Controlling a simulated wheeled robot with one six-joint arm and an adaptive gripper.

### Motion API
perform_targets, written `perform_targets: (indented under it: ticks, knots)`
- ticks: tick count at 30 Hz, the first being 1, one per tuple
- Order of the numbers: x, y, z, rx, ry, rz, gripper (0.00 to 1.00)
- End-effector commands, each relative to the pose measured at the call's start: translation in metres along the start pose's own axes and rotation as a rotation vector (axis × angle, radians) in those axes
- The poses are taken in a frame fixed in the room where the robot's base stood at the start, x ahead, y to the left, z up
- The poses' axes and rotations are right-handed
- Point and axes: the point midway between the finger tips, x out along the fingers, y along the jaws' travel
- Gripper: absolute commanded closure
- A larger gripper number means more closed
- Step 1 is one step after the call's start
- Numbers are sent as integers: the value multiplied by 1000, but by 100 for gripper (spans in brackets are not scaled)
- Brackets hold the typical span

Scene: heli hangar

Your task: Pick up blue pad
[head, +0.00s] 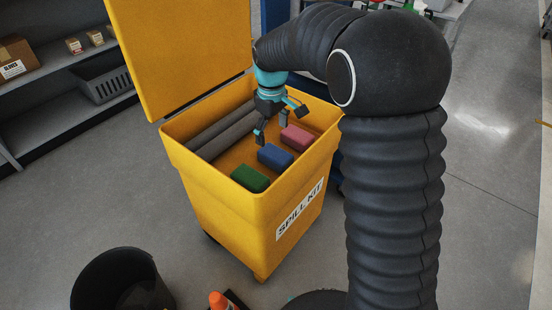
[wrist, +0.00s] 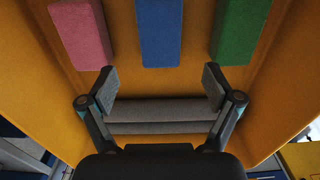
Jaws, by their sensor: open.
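The blue pad (head: 275,156) lies in the yellow spill kit bin (head: 203,184), between a green pad (head: 250,179) and a red-pink pad (head: 297,137). In the wrist view the blue pad (wrist: 160,32) is at top centre, with the pink pad (wrist: 82,32) to its left and the green pad (wrist: 238,30) to its right. My gripper (head: 273,132) is inside the bin's opening, open and empty. In the wrist view my gripper (wrist: 159,84) has its fingers spread apart, with the blue pad beyond the fingertips and not between them.
Grey rolls (head: 222,131) lie along the bin's far left side. The bin's open yellow lid (head: 180,50) stands up behind it. A shelf (head: 65,75) is at the left. A black bucket (head: 122,282) and an orange-capped item (head: 219,300) stand on the floor in front.

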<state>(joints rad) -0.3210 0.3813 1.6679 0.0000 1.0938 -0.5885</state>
Motion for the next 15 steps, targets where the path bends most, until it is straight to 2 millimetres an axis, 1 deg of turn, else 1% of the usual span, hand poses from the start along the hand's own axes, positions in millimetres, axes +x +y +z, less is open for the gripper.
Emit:
perform_targets:
  ticks: [1,4,6,11,15]
  knots:
    - [10,0,1,1,-2,-1,10]
    - [24,0,1,1,-1,-1,10]
    - [31,0,0,1,0,0,10]
    - [39,0,1,1,0,0,10]
    - [54,-1,3,1,-1,-1,10]
